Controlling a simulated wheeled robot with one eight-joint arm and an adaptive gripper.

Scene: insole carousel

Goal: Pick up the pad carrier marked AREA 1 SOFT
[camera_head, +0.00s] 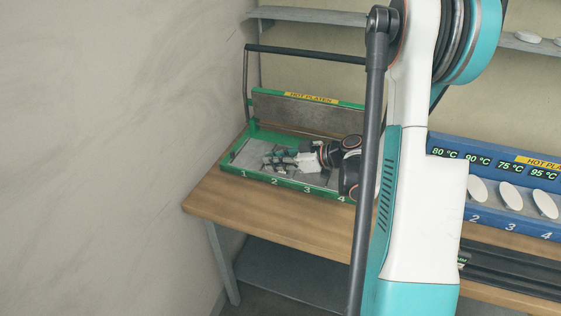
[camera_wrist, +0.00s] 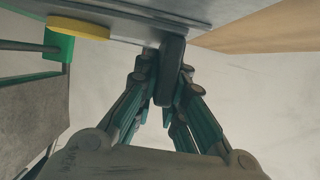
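My gripper (camera_head: 273,158) reaches in low over the green tray (camera_head: 233,155) on the left of the bench, near slots 1 and 2. In the wrist view, my gripper's fingers (camera_wrist: 168,80) come together on both sides of a dark upright grip (camera_wrist: 172,70), with no clear gap on either side. The grip meets a grey metal plate (camera_wrist: 140,12) at the top of that view. No AREA 1 SOFT marking is readable in either view, so I cannot tell for certain that this grip belongs to that carrier.
A blue hot-plate unit (camera_head: 545,234) with white oval pads stands at the right of the wooden bench (camera_head: 215,197). A plain wall (camera_head: 110,150) is close on the left. A dark rail (camera_head: 300,50) runs above the green tray. My arm hides the middle of the bench.

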